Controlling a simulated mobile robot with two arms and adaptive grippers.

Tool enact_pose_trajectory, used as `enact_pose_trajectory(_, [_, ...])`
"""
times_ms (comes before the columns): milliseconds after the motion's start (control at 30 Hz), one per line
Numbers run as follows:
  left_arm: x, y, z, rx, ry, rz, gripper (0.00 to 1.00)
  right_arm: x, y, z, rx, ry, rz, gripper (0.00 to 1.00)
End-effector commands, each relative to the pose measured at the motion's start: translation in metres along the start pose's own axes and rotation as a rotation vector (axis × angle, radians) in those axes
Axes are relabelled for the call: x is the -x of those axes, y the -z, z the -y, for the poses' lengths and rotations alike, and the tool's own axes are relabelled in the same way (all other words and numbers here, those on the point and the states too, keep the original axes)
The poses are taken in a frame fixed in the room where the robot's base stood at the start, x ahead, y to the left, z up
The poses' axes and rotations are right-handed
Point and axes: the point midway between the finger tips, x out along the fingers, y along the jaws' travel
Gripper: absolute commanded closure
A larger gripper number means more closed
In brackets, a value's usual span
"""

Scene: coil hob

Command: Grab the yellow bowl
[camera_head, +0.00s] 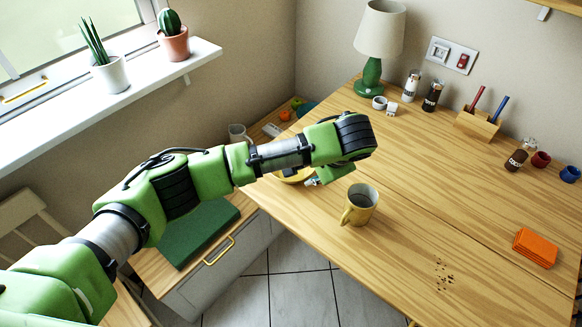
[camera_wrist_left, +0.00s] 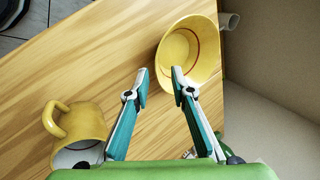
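The yellow bowl (camera_wrist_left: 205,62) is at the top of the left wrist view, its open side facing the camera. In the head view only a yellow sliver of it (camera_head: 296,178) shows under my left arm, at the table's left edge. My left gripper (camera_wrist_left: 160,74) is open and empty. In the wrist view its right fingertip overlaps the bowl's inside and its left fingertip is outside the rim, over the wood. I cannot tell whether either touches the bowl. My right gripper is not in view.
A yellow mug (camera_head: 361,204) stands on the wooden table (camera_head: 400,250) near its front edge; the wrist view shows it too (camera_wrist_left: 82,130). A green lamp (camera_head: 371,72), bottles, a pen holder (camera_head: 478,123) and orange cloths (camera_head: 535,247) are farther off.

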Motion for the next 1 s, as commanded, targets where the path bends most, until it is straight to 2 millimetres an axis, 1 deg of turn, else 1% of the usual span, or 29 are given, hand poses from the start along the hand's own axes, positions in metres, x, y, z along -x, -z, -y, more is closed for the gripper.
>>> enact_pose_trajectory(167, [-0.011,0.000,0.000,0.000,0.000,0.001,0.78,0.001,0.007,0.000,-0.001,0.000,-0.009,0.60])
enact_pose_trajectory(400, [-0.046,0.002,-0.003,0.001,-0.001,0.002,0.78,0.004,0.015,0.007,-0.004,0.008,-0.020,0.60])
enact_pose_trajectory(500, [-0.056,0.002,-0.003,0.000,0.000,0.000,0.78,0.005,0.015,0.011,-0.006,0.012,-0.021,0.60])
enact_pose_trajectory(600, [-0.059,0.003,-0.003,0.000,-0.001,-0.001,0.78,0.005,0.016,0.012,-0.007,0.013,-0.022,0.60])
enact_pose_trajectory(767, [-0.059,0.003,-0.003,0.000,-0.001,-0.002,0.78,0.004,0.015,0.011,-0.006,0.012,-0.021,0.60])
enact_pose_trajectory(800, [-0.059,0.003,-0.003,0.000,-0.001,-0.002,0.83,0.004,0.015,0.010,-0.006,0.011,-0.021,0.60])
enact_pose_trajectory(867, [-0.059,0.003,-0.003,0.000,-0.001,-0.002,0.99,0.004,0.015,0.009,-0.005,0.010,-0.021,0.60])
enact_pose_trajectory(900, [-0.059,0.003,-0.003,0.000,-0.001,-0.002,1.00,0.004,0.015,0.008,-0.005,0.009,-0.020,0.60])
enact_pose_trajectory(1000, [-0.059,0.003,-0.003,0.000,-0.001,-0.002,1.00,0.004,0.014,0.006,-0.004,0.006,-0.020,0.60])
